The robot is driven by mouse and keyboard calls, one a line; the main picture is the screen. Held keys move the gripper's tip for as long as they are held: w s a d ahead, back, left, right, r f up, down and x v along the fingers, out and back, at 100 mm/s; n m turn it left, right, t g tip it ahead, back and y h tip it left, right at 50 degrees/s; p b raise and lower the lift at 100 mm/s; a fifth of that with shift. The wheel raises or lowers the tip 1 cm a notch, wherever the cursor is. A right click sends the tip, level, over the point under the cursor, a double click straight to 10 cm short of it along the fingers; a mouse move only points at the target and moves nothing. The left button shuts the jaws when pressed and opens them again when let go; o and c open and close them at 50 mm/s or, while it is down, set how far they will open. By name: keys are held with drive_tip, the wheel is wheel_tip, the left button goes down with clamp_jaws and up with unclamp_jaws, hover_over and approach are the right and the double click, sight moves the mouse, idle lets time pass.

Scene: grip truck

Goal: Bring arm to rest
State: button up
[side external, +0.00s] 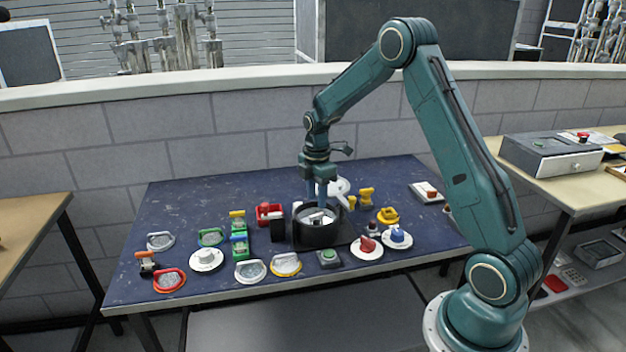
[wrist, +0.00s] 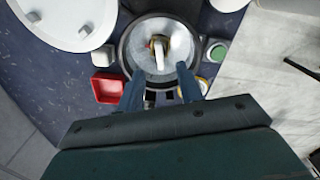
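My arm is bent over the dark blue table (side external: 190,200), with my gripper (side external: 317,203) pointing down just above a round black pot (side external: 315,238). In the wrist view, the two blue fingers of my gripper (wrist: 162,92) stand apart with no object visible between them. The pot also shows there (wrist: 124,50), beyond the fingertips, with a light grey inside and a small pale and brownish object in it. I cannot tell what that object is. The side view does not show clearly whether the fingertips reach below the rim.
Around the pot stand a red block (side external: 269,213), green toy-like pieces (side external: 240,242), a green-buttoned box (side external: 328,259) and several saucers (side external: 366,249). A grey box (side external: 552,152) stands on the right-hand bench. The table's left back area is clear.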

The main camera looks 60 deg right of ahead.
drive_tip(key=shift+r, duration=0.1)
drive_tip(key=s+a+r+m+t, duration=0.1)
drive_tip(key=s+a+r+m, duration=0.25)
drive_tip(key=a+r, duration=0.35)
drive_tip(key=s+a+r+m+t, duration=0.2)
drive_tip(key=s+a+r, duration=0.25)
drive_tip(key=r, duration=0.45)
drive_tip(key=s+a+r+m+t, duration=0.1)
drive_tip(key=s+a+r+m, duration=0.1)
drive_tip(key=s, duration=0.7)
drive_tip(key=s+a+r+m+t, duration=0.1)
drive_tip(key=s+a+r+m, duration=0.1)
drive_tip(key=s+a+m, duration=0.3)
drive_tip(key=s+a, duration=0.1)
drive_tip(key=s, duration=0.3)
drive_tip(key=shift+a+t, duration=0.15)
drive_tip(key=shift+t, duration=0.15)
